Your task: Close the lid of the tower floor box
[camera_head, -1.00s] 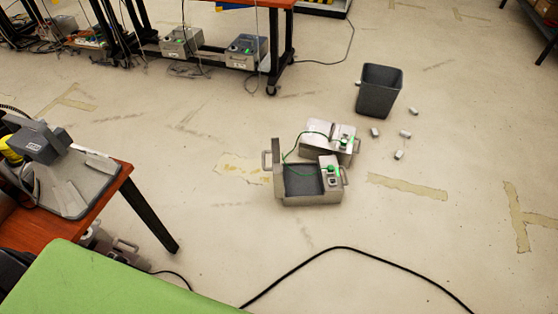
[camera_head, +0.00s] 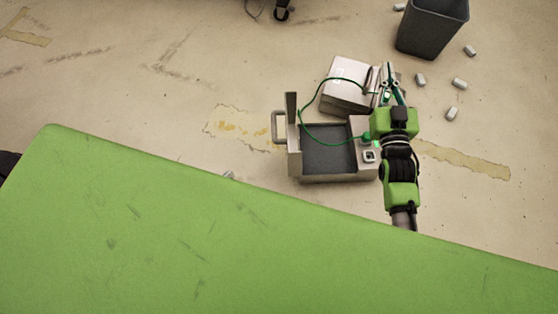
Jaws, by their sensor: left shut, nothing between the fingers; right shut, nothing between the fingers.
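A grey floor box (camera_head: 335,178) sits on the floor near the middle, with a dark, empty-looking tray. Its lid (camera_head: 293,135) stands upright on the left side, so this box is open. A green plug and a socket panel (camera_head: 370,155) are at its right end. A second grey box (camera_head: 345,92) stands just behind, its top closed; its right part is partly hidden by my gripper. My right gripper (camera_head: 388,82) is shut and empty, over the right end of the rear box, away from the upright lid. My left gripper is not in view.
A green cable (camera_head: 302,118) loops between the two boxes, passing near the lid. A dark bin (camera_head: 433,28) stands at the upper right, with several small pale pieces (camera_head: 459,84) around it. My green body covers the lower picture. Floor left of the boxes is clear.

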